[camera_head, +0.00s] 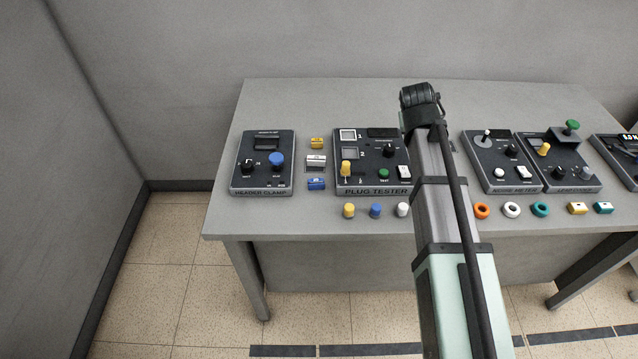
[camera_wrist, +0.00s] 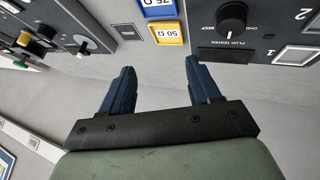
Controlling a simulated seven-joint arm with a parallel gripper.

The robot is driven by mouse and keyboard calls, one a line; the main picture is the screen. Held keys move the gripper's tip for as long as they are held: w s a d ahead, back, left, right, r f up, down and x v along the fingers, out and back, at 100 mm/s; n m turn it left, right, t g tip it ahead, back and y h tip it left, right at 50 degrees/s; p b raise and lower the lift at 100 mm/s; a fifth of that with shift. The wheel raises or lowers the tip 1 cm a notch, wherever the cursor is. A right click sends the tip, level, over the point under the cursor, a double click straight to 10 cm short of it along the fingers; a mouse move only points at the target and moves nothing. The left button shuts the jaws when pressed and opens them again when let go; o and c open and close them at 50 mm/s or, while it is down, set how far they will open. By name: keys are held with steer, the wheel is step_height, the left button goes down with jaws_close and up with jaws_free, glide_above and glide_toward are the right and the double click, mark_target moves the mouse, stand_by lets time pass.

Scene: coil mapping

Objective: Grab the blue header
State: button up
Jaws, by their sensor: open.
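The blue header (camera_head: 316,184) is a small blue block on the table, between the header clamp (camera_head: 263,163) and the plug tester (camera_head: 346,190). It lies in front of a white header (camera_head: 315,161) and a yellow header (camera_head: 317,143). I cannot make it out in the wrist view. My gripper (camera_wrist: 155,90) shows there with two dark blue fingers wide apart and nothing between them. In the head view my arm reaches past the right side of the plug tester, and its end hides the gripper. My gripper is well to the right of the blue header.
A blue 75 Ω tile (camera_wrist: 159,9) and a yellow 50 Ω tile (camera_wrist: 168,33) lie beside the tester. Yellow (camera_head: 349,210), blue (camera_head: 375,211) and white (camera_head: 402,209) plugs stand along the front. Several coloured rings and more devices occupy the right side.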

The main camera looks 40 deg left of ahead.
steer(key=s+a+g+y, duration=0.1)
steer(key=s+a, duration=0.2)
steer(key=s, duration=0.4)
steer(key=s+a+g, duration=0.1)
steer(key=s+a, duration=0.3)
steer(key=s, duration=0.3)
steer(key=n+g, duration=0.2)
glide_toward(316, 181)
steer(key=shift+y, duration=0.5)
steer(key=shift+d+x, duration=0.2)
steer(key=shift+x, duration=1.9)
steer(key=shift+d+x, duration=0.2)
steer(key=shift+x, duration=1.95)
steer(key=shift+f, duration=0.1)
steer(key=shift+c, duration=0.3)
steer(key=c, duration=0.7)
